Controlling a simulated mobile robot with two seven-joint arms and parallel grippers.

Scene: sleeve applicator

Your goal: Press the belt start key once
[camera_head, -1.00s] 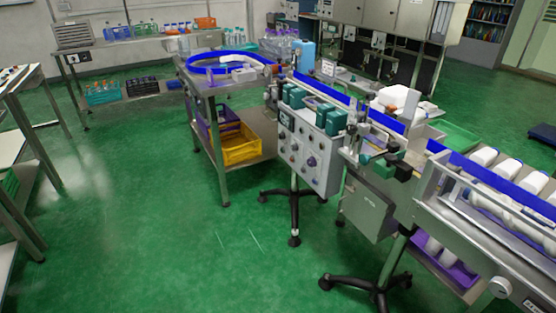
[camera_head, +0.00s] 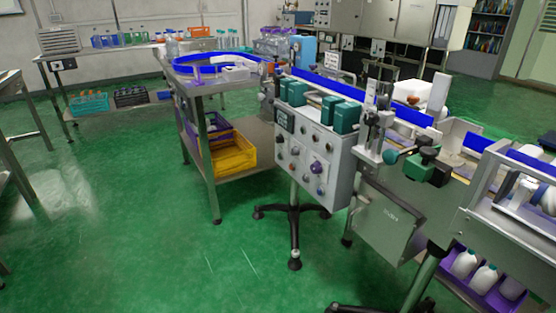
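The sleeve applicator's grey control box (camera_head: 312,160) stands on a black-footed pedestal near the middle of the head view. Its front carries several small knobs and keys and a dark display (camera_head: 285,120). Which of these is the belt start key cannot be told at this size. The conveyor (camera_head: 350,88) with blue side rails runs behind and above the box. Neither of my grippers is in view.
A steel table with a yellow crate (camera_head: 233,153) stands left of the box. A grey cabinet (camera_head: 390,222) and a bench with white bottles (camera_head: 487,277) below are at the right. Green floor (camera_head: 150,220) is clear in front and to the left.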

